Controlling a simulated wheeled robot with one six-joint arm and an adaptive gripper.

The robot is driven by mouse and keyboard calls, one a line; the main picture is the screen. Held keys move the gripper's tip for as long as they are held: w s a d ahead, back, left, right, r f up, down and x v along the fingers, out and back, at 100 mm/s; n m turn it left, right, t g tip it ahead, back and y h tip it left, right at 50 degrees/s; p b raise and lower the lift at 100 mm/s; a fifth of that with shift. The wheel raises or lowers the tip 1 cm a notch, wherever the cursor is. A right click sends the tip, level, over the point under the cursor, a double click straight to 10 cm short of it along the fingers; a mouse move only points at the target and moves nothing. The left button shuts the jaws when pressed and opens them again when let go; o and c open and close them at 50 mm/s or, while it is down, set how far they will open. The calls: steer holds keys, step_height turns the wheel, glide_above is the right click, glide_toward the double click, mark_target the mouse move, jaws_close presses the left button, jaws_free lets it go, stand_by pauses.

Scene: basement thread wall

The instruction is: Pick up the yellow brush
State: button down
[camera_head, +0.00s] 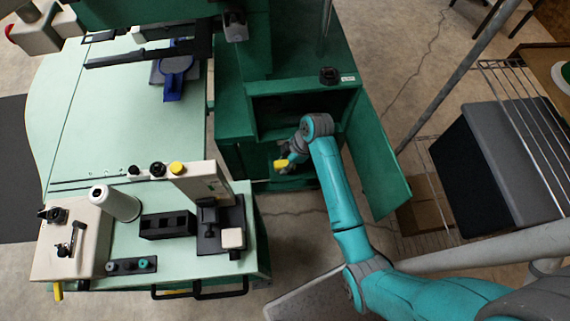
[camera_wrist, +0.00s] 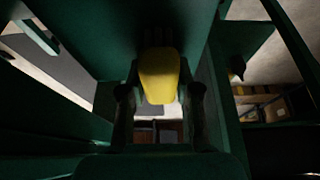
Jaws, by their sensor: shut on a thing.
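The yellow brush (camera_wrist: 158,78) is between the fingers of my gripper (camera_wrist: 158,100) in the wrist view. My gripper is shut on it. In the head view, a small yellow part of the brush (camera_head: 281,163) shows at my gripper (camera_head: 287,160), in front of the open green cabinet (camera_head: 305,88). The rest of the brush is hidden by the gripper and arm. Whether the brush touches the cabinet cannot be told.
The cabinet door (camera_head: 378,160) stands open to the right of my arm. A pale green machine table (camera_head: 125,105) with a white thread cone (camera_head: 115,203) is at left. A wire shelf (camera_head: 525,95) with a dark grey box (camera_head: 510,160) is at right.

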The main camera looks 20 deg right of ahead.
mark_target(282, 163)
steer(key=shift+r, duration=0.55)
step_height(282, 163, up, 2)
steer(key=shift+r, duration=0.1)
steer(key=s+a, duration=0.2)
steer(key=s, duration=0.6)
steer(key=s+a, duration=0.3)
steer(key=s, duration=0.6)
steer(key=shift+a, duration=0.3)
steer(key=shift+s+r, duration=0.1)
